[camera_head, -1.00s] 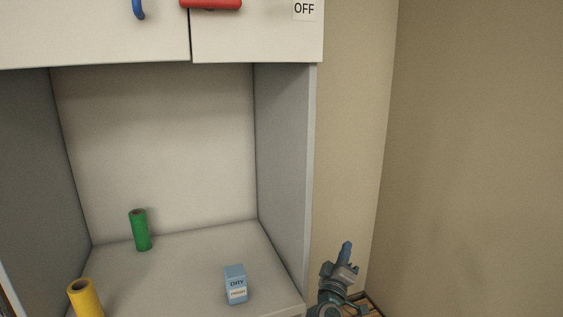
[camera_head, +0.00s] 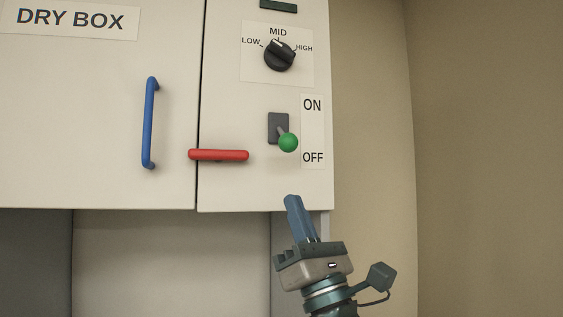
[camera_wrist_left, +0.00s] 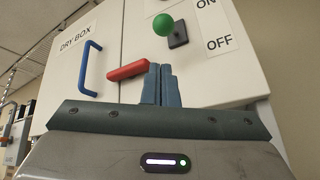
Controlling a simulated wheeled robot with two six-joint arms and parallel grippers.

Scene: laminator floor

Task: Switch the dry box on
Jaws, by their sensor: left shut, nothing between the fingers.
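The dry box (camera_head: 100,110) is a pale cabinet with a "DRY BOX" label. Its switch is a lever with a green ball knob (camera_head: 288,142) on a dark plate (camera_head: 279,122), beside an ON/OFF label (camera_head: 312,130). The knob hangs low, nearer OFF than ON. The knob also shows in the left wrist view (camera_wrist_left: 163,25), above the fingers. My right gripper is not in view.
A red horizontal handle (camera_head: 218,155) sticks out left of the switch. A blue vertical handle (camera_head: 149,122) is on the left door. A black dial (camera_head: 279,55) marked LOW, MID, HIGH sits above the switch. Open space lies beneath the cabinet; a wall is to the right.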

